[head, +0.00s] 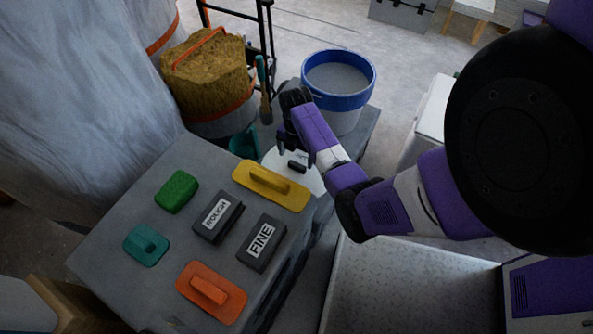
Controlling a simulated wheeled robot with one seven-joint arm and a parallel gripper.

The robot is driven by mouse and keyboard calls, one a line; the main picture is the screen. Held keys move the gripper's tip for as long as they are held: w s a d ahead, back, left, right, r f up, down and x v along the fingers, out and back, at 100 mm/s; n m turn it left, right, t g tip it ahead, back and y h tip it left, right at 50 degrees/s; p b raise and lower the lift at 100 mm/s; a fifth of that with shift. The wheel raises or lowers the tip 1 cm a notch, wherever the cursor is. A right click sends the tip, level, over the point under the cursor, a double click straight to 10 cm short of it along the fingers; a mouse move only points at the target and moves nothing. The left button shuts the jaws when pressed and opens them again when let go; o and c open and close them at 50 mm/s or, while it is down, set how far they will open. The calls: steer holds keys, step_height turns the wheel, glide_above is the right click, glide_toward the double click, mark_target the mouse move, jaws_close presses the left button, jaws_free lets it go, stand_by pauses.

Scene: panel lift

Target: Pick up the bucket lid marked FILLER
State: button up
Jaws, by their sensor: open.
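A white round lid (313,180) lies beyond the far right edge of the grey worktop, partly hidden by my arm and gripper. It has a small dark handle on top and a faint marking that I cannot read. My gripper (297,153) is open and empty, pointing down above the lid, with the dark handle close below its fingers. I cannot tell whether the fingers touch it. A blue-rimmed bucket (349,101) with grey contents stands just beyond the lid.
The grey worktop (165,277) holds a yellow float (270,186), an orange float (211,292), a green block (177,191), a teal block (146,245) and dark ROUGH (217,216) and FINE (262,242) blocks. A bucket of brown material (208,75) stands behind.

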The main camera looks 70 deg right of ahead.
mark_target(297, 164)
steer(key=f+b, duration=0.1)
steer(key=f, duration=0.1)
steer(key=f+b, duration=0.1)
steer(key=f, duration=0.1)
steer(key=shift+s+a+f, duration=0.1)
steer(key=shift+s+f, duration=0.1)
steer(key=shift+f, duration=0.15)
steer(key=shift+c, duration=0.4)
steer(key=shift+r, duration=0.1)
steer(key=c, duration=1.5)
